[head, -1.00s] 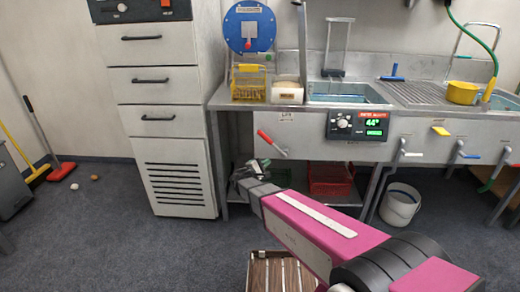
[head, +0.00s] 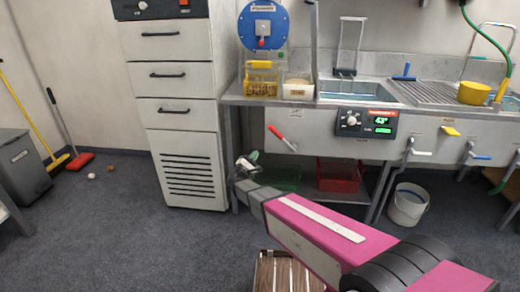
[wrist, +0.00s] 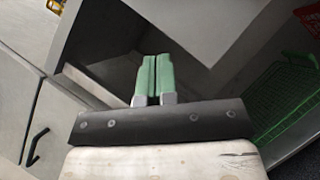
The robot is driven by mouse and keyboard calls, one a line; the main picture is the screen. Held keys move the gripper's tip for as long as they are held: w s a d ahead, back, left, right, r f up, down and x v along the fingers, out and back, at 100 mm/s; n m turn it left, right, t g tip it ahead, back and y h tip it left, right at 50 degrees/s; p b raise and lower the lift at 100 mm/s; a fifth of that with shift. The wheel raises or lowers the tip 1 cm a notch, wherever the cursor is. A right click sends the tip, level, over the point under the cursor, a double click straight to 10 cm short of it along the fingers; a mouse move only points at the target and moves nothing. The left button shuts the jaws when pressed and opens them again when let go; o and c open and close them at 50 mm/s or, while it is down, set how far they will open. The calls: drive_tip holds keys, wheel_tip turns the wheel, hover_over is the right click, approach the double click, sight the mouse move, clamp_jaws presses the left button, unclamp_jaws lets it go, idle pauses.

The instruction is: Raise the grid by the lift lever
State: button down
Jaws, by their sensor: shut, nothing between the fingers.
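The red-handled lever (head: 281,137) is on the front panel of the steel sink unit in the head view. It slants down to the right. My gripper (head: 249,161) is below and left of the lever, in front of the unit's lower shelf, and apart from the lever. In the wrist view my gripper's green fingers (wrist: 154,78) are shut together with nothing between them; the lever is not seen there. A metal frame (head: 348,47) rises from the water-filled basin (head: 358,91). I cannot tell the grid itself below the frame.
A control box (head: 362,122) with a lit display is right of the lever. A tall white cabinet (head: 178,110) stands left. A red crate (head: 338,177) and a green crate (head: 285,180) sit on the lower shelf. A white bucket (head: 407,205) is on the floor. Open floor lies left.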

sight(273, 132)
drive_tip(key=shift+w+d+r, duration=1.05)
drive_tip(key=shift+w+d, duration=0.05)
drive_tip(key=shift+w, duration=0.2)
drive_tip(key=shift+w+d+r, duration=1.05)
drive_tip(key=shift+w+d, duration=0.05)
drive_tip(key=shift+w, duration=0.25)
drive_tip(key=shift+w+d+r, duration=1.05)
drive_tip(key=shift+w+d, duration=0.05)
drive_tip(key=shift+w, duration=0.2)
drive_tip(key=shift+d+r+m+g+h, duration=0.4)
drive_tip(key=shift+d+r+m+g, duration=0.25)
drive_tip(key=shift+r+m, duration=0.4)
drive_tip(key=d+r+m+g, duration=0.4)
drive_tip(key=d+r+m, duration=0.1)
drive_tip(key=d+m, duration=0.25)
drive_tip(key=shift+s+d+f+m+g+y, duration=0.15)
drive_tip(key=shift+d+f+m+g+y, duration=0.55)
drive_tip(key=shift+d, duration=1.6)
drive_tip(key=shift+s+d+f+m+g+y, duration=0.1)
drive_tip(key=shift+d+f+m+g+y, duration=0.15)
drive_tip(key=shift+d+m+y, duration=1.4)
drive_tip(key=shift+s+d+f+m+g+h, duration=0.15)
drive_tip(key=shift+d+f+m+g, duration=0.4)
drive_tip(key=shift+d, duration=2.45)
